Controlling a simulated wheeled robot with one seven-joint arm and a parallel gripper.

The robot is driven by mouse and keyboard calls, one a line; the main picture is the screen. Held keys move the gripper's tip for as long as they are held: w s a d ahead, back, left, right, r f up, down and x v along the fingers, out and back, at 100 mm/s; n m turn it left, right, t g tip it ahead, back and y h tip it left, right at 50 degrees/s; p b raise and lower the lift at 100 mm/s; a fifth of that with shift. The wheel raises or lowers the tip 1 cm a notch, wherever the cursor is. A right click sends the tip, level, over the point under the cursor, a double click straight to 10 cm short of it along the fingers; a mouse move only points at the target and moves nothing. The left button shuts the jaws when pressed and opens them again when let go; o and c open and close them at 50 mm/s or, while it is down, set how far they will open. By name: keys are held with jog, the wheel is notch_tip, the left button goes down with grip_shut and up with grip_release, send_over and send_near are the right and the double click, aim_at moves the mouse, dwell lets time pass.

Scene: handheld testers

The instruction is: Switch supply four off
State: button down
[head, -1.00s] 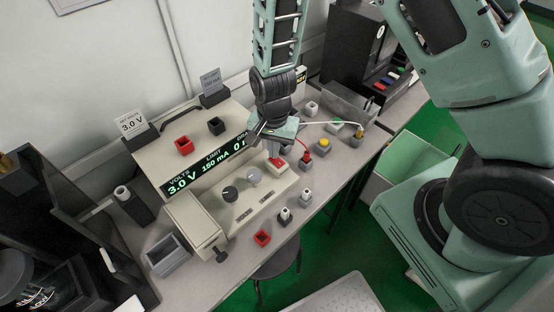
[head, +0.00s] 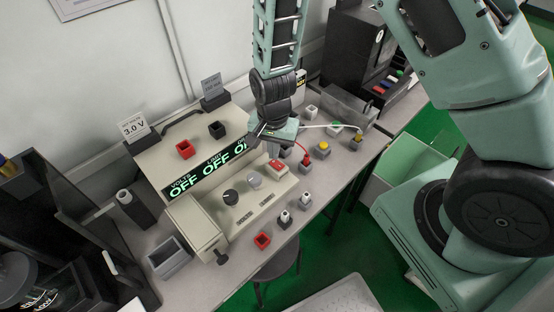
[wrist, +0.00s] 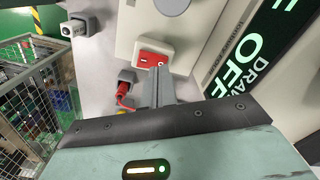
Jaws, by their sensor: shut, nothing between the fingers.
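The bench supply (head: 200,150) is a cream box on the bench with a dark display strip. The display (head: 205,172) reads OFF under VOLTS and LIMIT, and the wrist view shows OFF under DRAW (wrist: 237,68). The red rocker switch (head: 278,166) is on the supply's front right; it also shows in the wrist view (wrist: 152,60). My gripper (head: 275,147) is just above and behind the switch in the head view. In the wrist view its closed fingers (wrist: 158,75) overlap the switch's lower edge; I cannot tell whether they touch it. The fingers hold nothing.
A dark knob (head: 230,197) and a grey knob (head: 254,179) sit left of the switch. A red plug (head: 306,158) with a lead stands right of it. Several small grey sockets and a red one (head: 262,239) lie along the bench's front. A card (head: 133,128) reads 3.0 V.

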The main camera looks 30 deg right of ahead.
aim_at(273, 162)
jog(key=shift+r+p, duration=2.1)
jog(key=shift+r, duration=0.6)
jog(key=s+a+r+n+y, duration=0.1)
jog(key=s+a+r+n, duration=0.3)
jog(key=r, duration=0.3)
jog(key=s+a+r+n+y, duration=0.1)
jog(key=s+a+r+n, duration=0.25)
jog(key=s+r, duration=0.2)
jog(key=s+d+r+n+h, duration=0.1)
jog(key=s+r+n, duration=0.7)
jog(key=s+r, duration=0.1)
jog(key=shift+s+n, duration=0.35)
jog(key=shift+s, duration=0.4)
jog(key=shift+d+r, duration=0.1)
